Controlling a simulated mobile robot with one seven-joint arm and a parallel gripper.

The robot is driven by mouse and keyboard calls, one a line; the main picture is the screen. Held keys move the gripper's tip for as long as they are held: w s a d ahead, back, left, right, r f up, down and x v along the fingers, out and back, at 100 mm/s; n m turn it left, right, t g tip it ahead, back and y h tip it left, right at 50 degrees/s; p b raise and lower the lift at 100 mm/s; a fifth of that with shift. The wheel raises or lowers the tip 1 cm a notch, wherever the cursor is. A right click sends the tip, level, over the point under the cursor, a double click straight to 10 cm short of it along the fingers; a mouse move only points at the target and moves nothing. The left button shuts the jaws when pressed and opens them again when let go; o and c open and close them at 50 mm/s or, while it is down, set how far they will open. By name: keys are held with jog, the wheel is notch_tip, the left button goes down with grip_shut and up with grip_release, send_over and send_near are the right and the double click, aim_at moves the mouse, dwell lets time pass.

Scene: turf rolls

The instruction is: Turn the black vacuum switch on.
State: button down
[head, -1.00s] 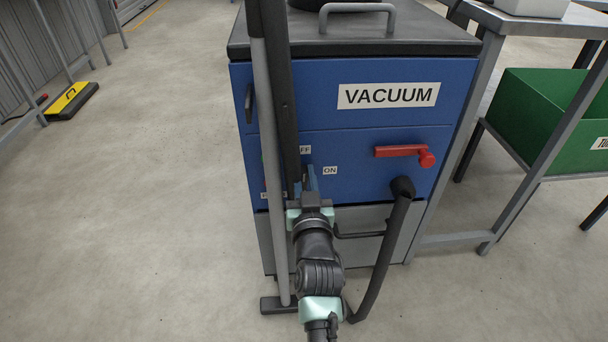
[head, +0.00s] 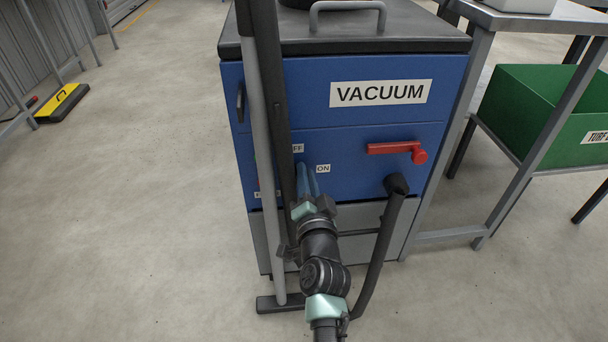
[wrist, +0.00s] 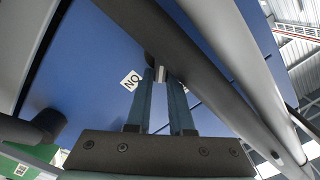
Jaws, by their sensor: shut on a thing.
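The blue vacuum unit (head: 340,125) with its VACUUM sign stands ahead of me. The ON label (head: 323,168) and a partly covered OFF label (head: 298,148) are on its front; the ON label also shows in the wrist view (wrist: 131,81). My gripper (head: 307,172) reaches the panel just left of the ON label. In the wrist view its two blue fingers (wrist: 161,85) are shut on the small switch lever (wrist: 161,74), which shows as a grey sliver with a dark part behind. In the head view the switch is hidden by the fingers and the black tube.
A grey pole (head: 262,150) and a black tube (head: 285,120) stand close left of my gripper. A red handle (head: 398,149) and a black hose (head: 385,240) are to the right. A green bin (head: 535,115) is farther right.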

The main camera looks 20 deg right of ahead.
jog(key=shift+s+d+f+m, duration=0.1)
jog(key=shift+f+m, duration=0.15)
jog(key=shift+m, duration=1.05)
jog(key=shift+w+d+f+m, duration=0.1)
jog(key=shift+f+m, duration=0.15)
jog(key=shift+m, duration=1.05)
jog(key=shift+s+d+f+m, duration=0.1)
jog(key=shift+f+m, duration=0.15)
jog(key=shift+m, duration=1.05)
jog(key=shift+f, duration=0.1)
jog(key=c, duration=0.8)
grip_release()
jog(key=p+v, duration=0.2)
jog(key=v, duration=1.1)
